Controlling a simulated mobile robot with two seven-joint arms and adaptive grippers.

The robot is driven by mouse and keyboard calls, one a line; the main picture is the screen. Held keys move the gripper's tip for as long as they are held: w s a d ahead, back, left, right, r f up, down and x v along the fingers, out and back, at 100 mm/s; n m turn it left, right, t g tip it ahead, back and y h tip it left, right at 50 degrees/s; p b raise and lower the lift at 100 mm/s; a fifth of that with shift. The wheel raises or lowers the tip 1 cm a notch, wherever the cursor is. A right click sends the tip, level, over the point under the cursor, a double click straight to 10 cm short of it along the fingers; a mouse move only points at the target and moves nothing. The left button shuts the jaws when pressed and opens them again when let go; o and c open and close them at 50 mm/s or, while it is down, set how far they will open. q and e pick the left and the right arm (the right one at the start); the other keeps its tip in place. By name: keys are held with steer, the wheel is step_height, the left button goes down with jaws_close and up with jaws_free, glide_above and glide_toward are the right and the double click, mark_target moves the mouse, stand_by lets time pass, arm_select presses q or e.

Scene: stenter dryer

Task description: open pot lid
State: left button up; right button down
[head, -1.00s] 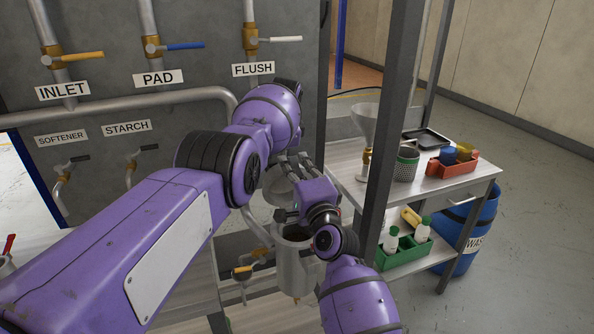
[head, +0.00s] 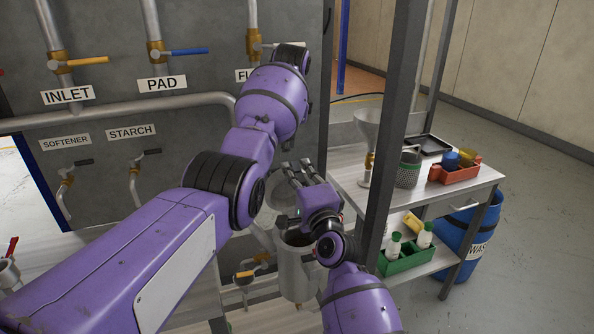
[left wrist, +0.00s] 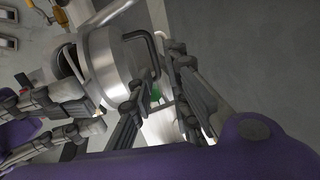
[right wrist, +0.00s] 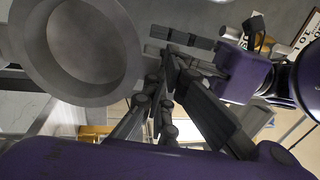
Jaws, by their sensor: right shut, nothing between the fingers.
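The metal pot (head: 296,275) stands below my arms in the head view, and part of its dark opening shows. Its round lid (head: 281,194) is raised and tilted behind the opening, partly hidden by my arms. The right wrist view shows the lid's hollow underside (right wrist: 85,50). The left wrist view shows the lid's outer side (left wrist: 112,60) and its dark bar handle (left wrist: 150,50). My left gripper (left wrist: 161,68) has its fingertips apart close beside the handle; contact is unclear. My right gripper (right wrist: 163,58) is shut and empty beside the raised lid.
A dark post (head: 388,130) rises close to my right arm. Behind it, a table (head: 410,195) carries a funnel, a mesh cup and a red tray (head: 455,173). A green crate (head: 408,259) is on the lower shelf. Pipes and valves line the wall.

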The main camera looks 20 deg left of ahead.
arm_select(q)
steer(key=s+a+f+t+h, duration=0.2)
steer(key=s+a+f+t, duration=0.35)
steer(key=a+f, duration=0.65)
steer(key=s+d+f+m+h, duration=0.1)
steer(key=s+d+h, duration=0.1)
steer(key=s, duration=0.4)
steer(key=s+d+f+m+h, duration=0.2)
steer(key=s+d, duration=0.2)
steer(key=s, duration=0.1)
steer(key=s+d+f+m+t+h, duration=0.1)
steer(key=s+d+m, duration=0.1)
steer(key=s+d, duration=0.2)
steer(key=shift+s+f+h, duration=0.15)
steer(key=shift+s+h, duration=0.25)
steer(key=shift+s, duration=0.9)
steer(key=s+d+f+n+g+h, duration=0.1)
steer(key=s+d+f+g+h, duration=0.25)
steer(key=s, duration=0.85)
steer(key=s+f+n+t+y, duration=0.2)
steer(key=s+f+n+y, duration=0.7)
steer(key=s+f+n, duration=0.6)
steer(key=s+f, duration=0.9)
steer(key=f, duration=0.1)
steer(key=shift+s+d, duration=0.4)
